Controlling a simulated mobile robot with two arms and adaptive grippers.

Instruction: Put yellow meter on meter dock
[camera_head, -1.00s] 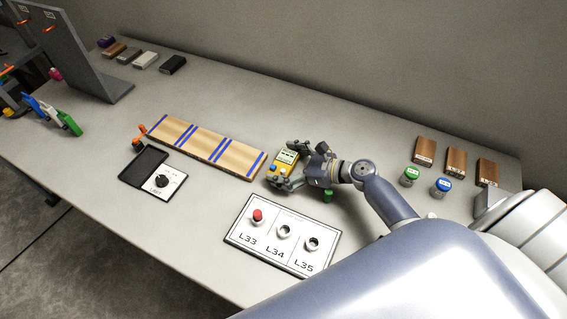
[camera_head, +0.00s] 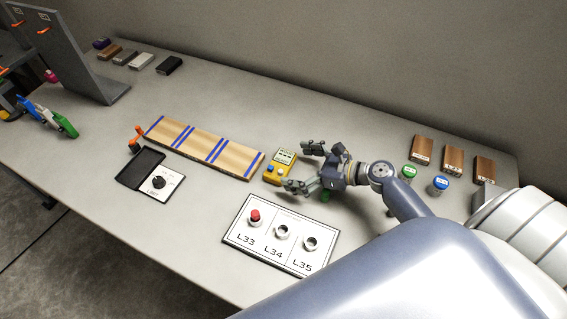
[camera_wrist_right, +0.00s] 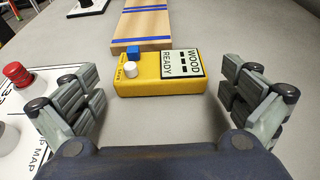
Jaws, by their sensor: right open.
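The yellow meter (camera_head: 270,176) lies on the table by the right end of the striped wooden board. In the right wrist view the meter (camera_wrist_right: 152,88) shows a blue button, a white button and a display reading "WOOD" and "READY". My right gripper (camera_head: 306,167) is open and empty, just right of the meter. In the right wrist view its fingers (camera_wrist_right: 160,100) stand apart at either side, with the meter ahead between them, untouched. A black tray (camera_head: 138,166) beside a white dial panel lies left; I cannot tell whether it is the meter dock. My left gripper is not in view.
The striped wooden board (camera_head: 205,147) lies left of the meter. A white panel (camera_head: 279,256) marked L33, L34 and L35 lies in front. Green (camera_head: 407,176) and blue-capped (camera_head: 438,187) jars and wooden blocks (camera_head: 453,158) stand right.

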